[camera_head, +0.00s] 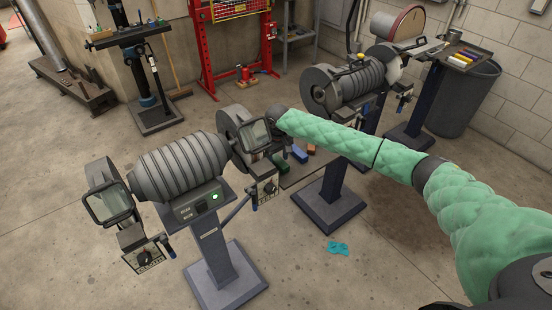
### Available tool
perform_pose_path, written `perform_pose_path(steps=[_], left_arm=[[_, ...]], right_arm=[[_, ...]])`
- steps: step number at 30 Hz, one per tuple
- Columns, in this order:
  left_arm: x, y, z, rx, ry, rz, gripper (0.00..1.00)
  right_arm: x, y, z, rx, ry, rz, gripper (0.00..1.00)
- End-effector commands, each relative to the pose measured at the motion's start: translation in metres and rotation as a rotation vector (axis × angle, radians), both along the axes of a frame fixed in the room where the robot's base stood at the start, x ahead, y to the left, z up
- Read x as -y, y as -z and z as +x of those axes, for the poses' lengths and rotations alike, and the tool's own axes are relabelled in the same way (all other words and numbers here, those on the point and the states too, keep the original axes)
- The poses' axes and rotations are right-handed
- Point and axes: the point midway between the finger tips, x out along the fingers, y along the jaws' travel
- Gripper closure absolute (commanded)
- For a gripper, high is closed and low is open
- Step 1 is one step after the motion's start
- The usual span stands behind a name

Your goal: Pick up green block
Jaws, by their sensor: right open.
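A dark green block (280,163) lies at the left end of a flat dark tray (312,168), partly hidden by the grinder in front of it. A blue block (299,153) lies to its right on the same tray. My right arm, in a light green padded sleeve, reaches in from the right. My right gripper (283,143) is open, at the arm's far end, just above the green block. It is small, dark and partly hidden behind the grinder's eye shield. I cannot tell whether it touches the block. My left gripper is not in view.
A grinder (180,168) on a pedestal stands in front, its eye shield (254,134) close to my right gripper. Another grinder (350,83) stands behind my right arm. A small red block (311,149) lies beside the blue one. A teal cloth (338,248) lies on open floor.

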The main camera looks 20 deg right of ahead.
Motion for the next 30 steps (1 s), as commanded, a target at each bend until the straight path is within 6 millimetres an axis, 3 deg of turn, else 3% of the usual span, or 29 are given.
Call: perform_pose_path(steps=[11, 19, 30], left_arm=[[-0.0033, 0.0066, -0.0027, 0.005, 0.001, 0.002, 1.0], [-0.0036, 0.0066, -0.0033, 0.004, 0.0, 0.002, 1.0], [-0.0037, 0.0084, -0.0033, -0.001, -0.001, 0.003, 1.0]], right_arm=[[-0.0003, 0.0078, 0.0004, 0.002, -0.001, 0.001, 0.44], [-0.0002, 0.0075, 0.0005, 0.002, 0.0, 0.001, 0.92], [-0.0004, 0.0034, 0.001, 0.004, -0.001, 0.001, 0.92]])
